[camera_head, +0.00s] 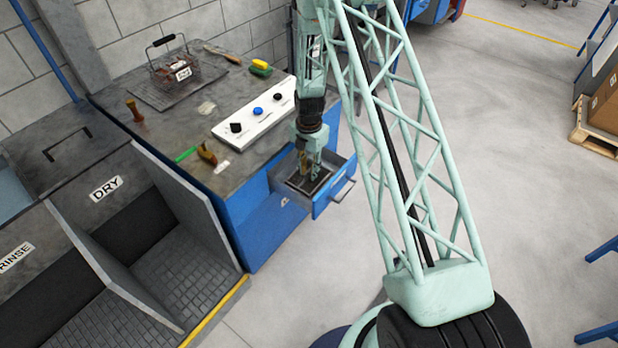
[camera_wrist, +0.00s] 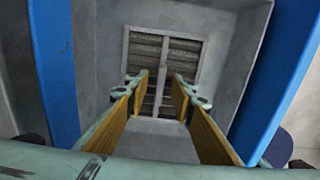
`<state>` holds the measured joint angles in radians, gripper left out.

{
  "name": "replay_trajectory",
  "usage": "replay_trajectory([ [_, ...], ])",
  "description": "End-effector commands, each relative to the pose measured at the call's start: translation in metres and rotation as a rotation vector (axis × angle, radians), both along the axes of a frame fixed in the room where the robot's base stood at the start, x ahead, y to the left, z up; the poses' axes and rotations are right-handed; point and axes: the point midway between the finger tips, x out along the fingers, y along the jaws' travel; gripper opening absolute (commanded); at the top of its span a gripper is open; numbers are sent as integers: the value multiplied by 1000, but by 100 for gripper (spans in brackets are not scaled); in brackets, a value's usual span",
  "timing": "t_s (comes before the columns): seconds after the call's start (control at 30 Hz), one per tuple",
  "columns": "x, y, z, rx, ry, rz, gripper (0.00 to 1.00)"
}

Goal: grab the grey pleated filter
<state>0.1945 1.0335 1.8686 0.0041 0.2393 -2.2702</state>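The grey pleated filter (camera_wrist: 163,54) lies in the open blue drawer (camera_wrist: 222,45). It shows in the wrist view as a pale frame with dark slats and a middle bar. My gripper (camera_wrist: 161,86) is open, its two yellow-padded fingers apart over the near part of the filter, with nothing held between them. The tips overlap the filter in this view; I cannot tell whether they touch it. In the head view my gripper (camera_head: 311,176) points down into the drawer (camera_head: 334,189), and part of the dark filter (camera_head: 296,183) shows beside it.
The drawer walls stand close around my gripper. Sinks marked DRY and RINSE are at the left. Open floor lies right of the drawer.

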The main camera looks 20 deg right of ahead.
Motion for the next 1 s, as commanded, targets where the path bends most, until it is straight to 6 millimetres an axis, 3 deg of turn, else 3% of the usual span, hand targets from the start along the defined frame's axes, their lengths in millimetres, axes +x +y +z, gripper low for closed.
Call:
replay_trajectory([
  [0.07, 0, 0, 0, 0, 0, 0, 21],
  [0.3, 0, 0, 0, 0, 0, 0, 0],
  [0.73, 0, 0, 2, 0, 0, 0, 0],
  [1.0, 1, 0, 19, 0, -1, 0, 0],
])
